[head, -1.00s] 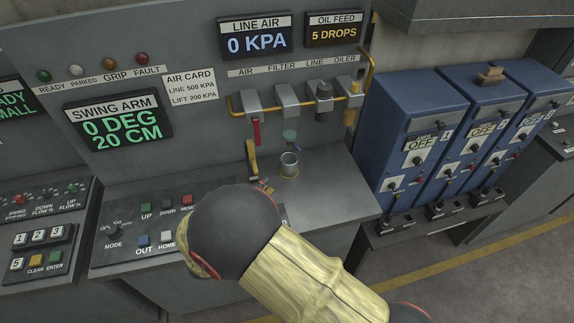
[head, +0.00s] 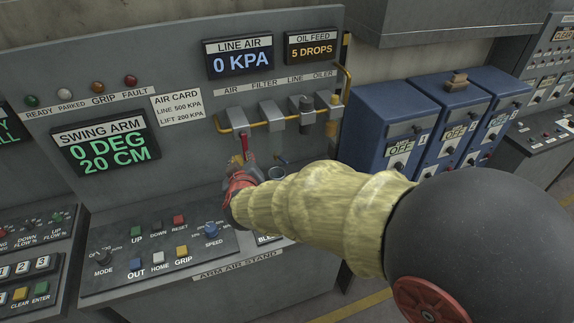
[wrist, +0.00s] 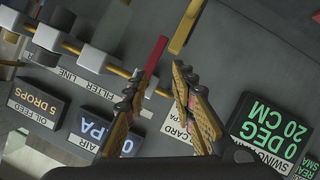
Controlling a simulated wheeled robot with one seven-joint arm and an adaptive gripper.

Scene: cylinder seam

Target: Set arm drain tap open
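A red lever (head: 245,147) hangs from the block labelled AIR. In the wrist view the red lever (wrist: 154,58) shows just past my left finger. A yellow bar (wrist: 184,26) shows beyond the right fingertip. No drain tap label is readable, so I cannot tell which part is the tap. My gripper (wrist: 158,73) is open, with a clear gap between its fingers and nothing held. In the head view my gripper (head: 241,165) is in front of the panel, just below the red lever; my arm hides much of the area below it. Contact with the lever cannot be told.
A row of grey blocks (head: 272,115) sits along a yellow pipe above my gripper. A small cup (head: 277,173) is partly hidden beside my wrist. The button panel (head: 155,250) lies below left, and blue cabinets (head: 385,125) stand to the right. The line air display (head: 238,58) reads 0 KPA.

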